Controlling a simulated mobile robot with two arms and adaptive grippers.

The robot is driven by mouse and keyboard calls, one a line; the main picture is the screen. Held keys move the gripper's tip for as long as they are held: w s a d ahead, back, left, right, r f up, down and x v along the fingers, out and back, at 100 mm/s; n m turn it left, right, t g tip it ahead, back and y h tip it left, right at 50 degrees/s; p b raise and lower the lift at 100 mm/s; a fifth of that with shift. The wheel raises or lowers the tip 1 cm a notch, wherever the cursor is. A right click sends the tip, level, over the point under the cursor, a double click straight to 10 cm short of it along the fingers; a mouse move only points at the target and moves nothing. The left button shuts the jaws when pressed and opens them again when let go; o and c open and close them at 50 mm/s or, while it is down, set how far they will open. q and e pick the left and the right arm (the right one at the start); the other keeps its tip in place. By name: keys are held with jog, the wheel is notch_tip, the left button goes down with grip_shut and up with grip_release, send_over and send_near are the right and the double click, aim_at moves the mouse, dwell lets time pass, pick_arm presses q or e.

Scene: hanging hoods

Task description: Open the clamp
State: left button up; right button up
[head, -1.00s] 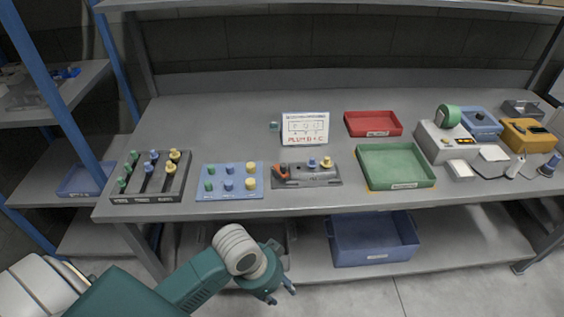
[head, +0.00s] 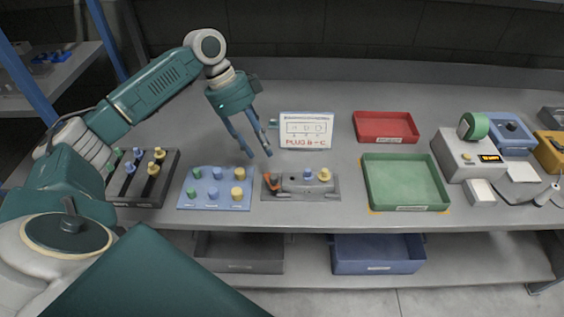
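The clamp (head: 272,184) is the small orange part at the left end of a grey fixture on the workbench. The fixture (head: 300,190) also carries a blue and a yellow plug. Whether the clamp is open or closed is too small to tell. My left gripper (head: 258,155) hangs above the bench, behind and slightly left of the clamp, pointing down. Its fingers are apart with nothing between them, and it does not touch the clamp. My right gripper is not in view.
A blue board (head: 215,201) with several plugs and a black rack (head: 150,188) stand left of the fixture. A white sign (head: 306,130) stands behind it. A green tray (head: 405,182) and a red tray (head: 386,127) lie right. Bare bench lies behind the boards.

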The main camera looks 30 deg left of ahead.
aim_at(273, 176)
pick_arm(q)
jog(key=f, duration=0.1)
jog(key=s+d+f+p, duration=0.1)
jog(key=f, duration=0.1)
jog(key=d+f, duration=0.1)
jog(key=shift+s+d+f+p, duration=0.2)
jog(key=shift+s+f+p, duration=0.1)
jog(key=shift+f, duration=0.05)
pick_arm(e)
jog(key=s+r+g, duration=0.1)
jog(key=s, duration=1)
pick_arm(q)
jog(key=f, duration=0.1)
jog(key=w+d+f, duration=0.1)
jog(key=shift+f+p, duration=0.35)
jog(key=shift+f, duration=0.05)
jog(key=shift+x, duration=0.75)
jog(key=c, duration=0.9)
grip_shut()
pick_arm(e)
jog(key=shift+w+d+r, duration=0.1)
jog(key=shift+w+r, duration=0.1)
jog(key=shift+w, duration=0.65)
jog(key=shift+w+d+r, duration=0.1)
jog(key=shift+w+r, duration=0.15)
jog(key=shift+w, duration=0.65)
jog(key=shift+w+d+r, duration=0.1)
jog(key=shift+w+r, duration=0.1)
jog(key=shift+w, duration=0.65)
